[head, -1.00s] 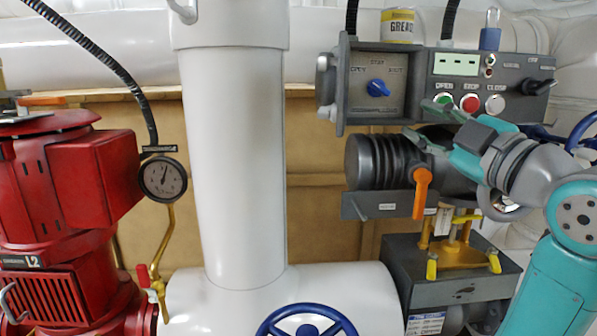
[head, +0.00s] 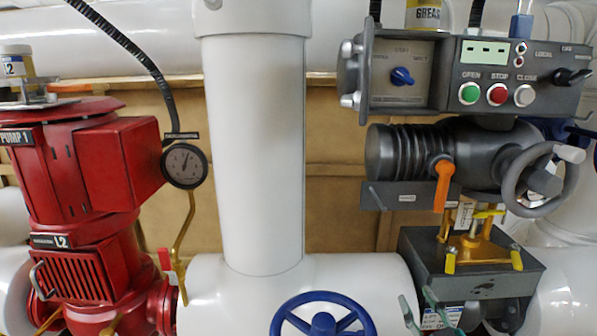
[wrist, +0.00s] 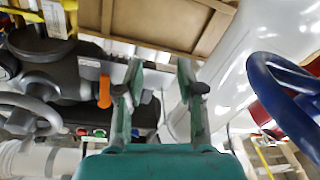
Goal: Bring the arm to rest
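My gripper (head: 416,300) shows only at the bottom edge of the head view, its green fingers in front of the grey box under the actuator. In the wrist view my gripper (wrist: 160,80) is open. Its two green fingers stand apart, with nothing held between them. The rest of my arm is out of sight below the head view.
A control panel (head: 455,72) with a blue selector knob (head: 402,76) sits above a grey actuator with an orange lever (head: 443,185) and grey handwheel (head: 510,185). A blue handwheel (head: 323,325) is left of my gripper. A white pipe (head: 255,150) and red pump (head: 75,170) stand farther left.

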